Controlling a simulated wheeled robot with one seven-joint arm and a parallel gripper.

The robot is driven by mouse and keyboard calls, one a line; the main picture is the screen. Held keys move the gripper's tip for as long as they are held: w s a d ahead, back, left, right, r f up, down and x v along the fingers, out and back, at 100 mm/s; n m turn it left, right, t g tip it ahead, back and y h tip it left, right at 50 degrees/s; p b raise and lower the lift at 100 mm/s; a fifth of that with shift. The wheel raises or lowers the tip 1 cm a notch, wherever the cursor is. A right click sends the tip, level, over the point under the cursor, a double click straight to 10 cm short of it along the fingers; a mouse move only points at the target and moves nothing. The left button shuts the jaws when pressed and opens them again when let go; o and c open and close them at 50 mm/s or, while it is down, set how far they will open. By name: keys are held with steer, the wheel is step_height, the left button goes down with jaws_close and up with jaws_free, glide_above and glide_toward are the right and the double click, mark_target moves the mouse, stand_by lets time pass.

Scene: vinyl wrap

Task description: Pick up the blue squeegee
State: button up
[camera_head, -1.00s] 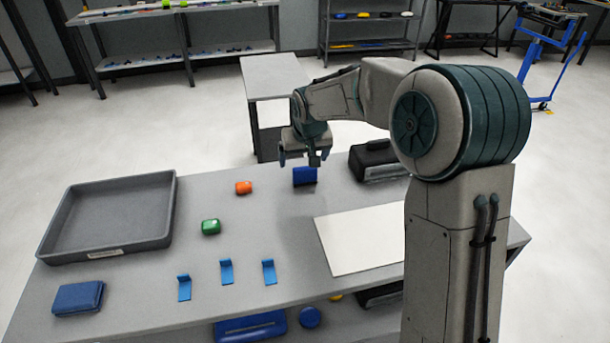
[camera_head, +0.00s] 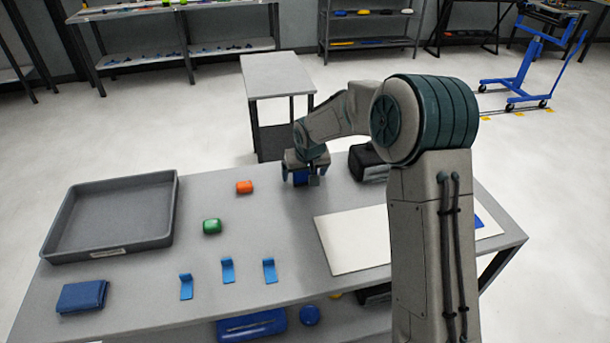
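The blue squeegee (camera_head: 300,178) stands on the grey table near its back edge. Only a small blue part of it shows; my gripper hides the rest. My gripper (camera_head: 301,180) is lowered from above around the squeegee, with its fingers apart and the blue part between them. It is too small and too covered to tell whether the fingers touch the squeegee.
A black box-like object (camera_head: 368,165) stands close to the right of my gripper. A grey tray (camera_head: 172,215), blue clips (camera_head: 228,270), blue cloth (camera_head: 82,297) and white sheet (camera_head: 350,240) are on the table.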

steer(key=c, duration=1)
steer(key=shift+r, duration=0.1)
steer(key=shift+r, duration=0.55)
step_height(320, 180, up, 3)
steer(key=shift+f+b, duration=0.1)
steer(key=shift+b, duration=0.25)
steer(key=w+d+r, duration=0.3)
steer(key=d+r, duration=0.4)
steer(key=d, duration=0.4)
steer(key=shift+w+b, duration=0.25)
steer(key=shift+b, duration=0.15)
steer(key=shift+o, duration=0.5)
